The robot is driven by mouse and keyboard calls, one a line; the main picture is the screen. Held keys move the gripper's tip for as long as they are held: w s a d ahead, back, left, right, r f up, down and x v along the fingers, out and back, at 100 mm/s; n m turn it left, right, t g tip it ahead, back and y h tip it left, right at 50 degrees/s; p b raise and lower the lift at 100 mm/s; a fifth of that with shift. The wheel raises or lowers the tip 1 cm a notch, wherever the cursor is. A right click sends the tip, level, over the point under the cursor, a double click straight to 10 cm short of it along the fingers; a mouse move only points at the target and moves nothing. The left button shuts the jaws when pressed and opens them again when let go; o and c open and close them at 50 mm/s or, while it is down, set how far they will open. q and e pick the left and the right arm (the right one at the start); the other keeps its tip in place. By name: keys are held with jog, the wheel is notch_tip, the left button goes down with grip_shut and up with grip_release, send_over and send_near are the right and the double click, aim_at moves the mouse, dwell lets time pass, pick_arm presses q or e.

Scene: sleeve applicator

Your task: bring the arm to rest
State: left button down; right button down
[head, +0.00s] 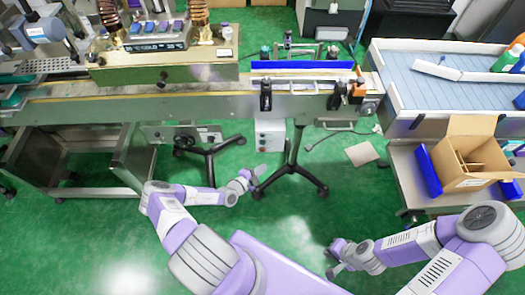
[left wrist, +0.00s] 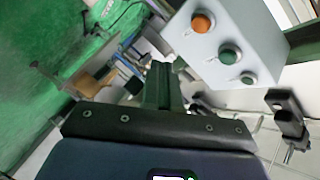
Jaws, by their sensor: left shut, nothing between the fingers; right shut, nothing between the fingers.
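My left arm comes in from the left and reaches forward over the green floor, below the conveyor. Its left gripper (head: 257,171) is just below the grey control box under the conveyor. In the left wrist view the dark fingers of the left gripper (left wrist: 162,80) are together with nothing between them. My right arm comes in from the right and is bent low. Its right gripper (head: 333,262) hangs over bare floor at the lower middle, small in the picture, shut and empty.
The control box (head: 270,136) has orange and green buttons, seen close in the left wrist view (left wrist: 222,42). The conveyor (head: 200,105) and a black stand leg (head: 297,160) are near the left gripper. An open carton (head: 455,150) stands at right. Floor between the arms is clear.

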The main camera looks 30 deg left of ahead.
dwell(0.6)
pick_arm(q)
jog(key=s+d+r+m+g+h, duration=0.2)
jog(key=s+d+m+g+h, duration=0.2)
jog(key=d+m, duration=0.55)
jog(key=s+d+r+m+g+h, duration=0.1)
jog(key=s+d+m+g+h, duration=0.3)
jog(key=d+m, duration=0.55)
jog(key=s+d+m+g+y, duration=0.3)
jog(key=s+m+g, duration=0.65)
jog(key=m, duration=0.85)
notch_tip(320, 180, up, 6)
jog(key=s+a+m+t+y, duration=0.2)
jog(key=m+t+y, duration=0.1)
jog(key=m, duration=1.5)
jog(key=shift+s+a+r+y, duration=0.2)
jog(key=shift+s+r+y, duration=0.1)
jog(key=shift+y, duration=0.3)
jog(key=shift+a, duration=0.15)
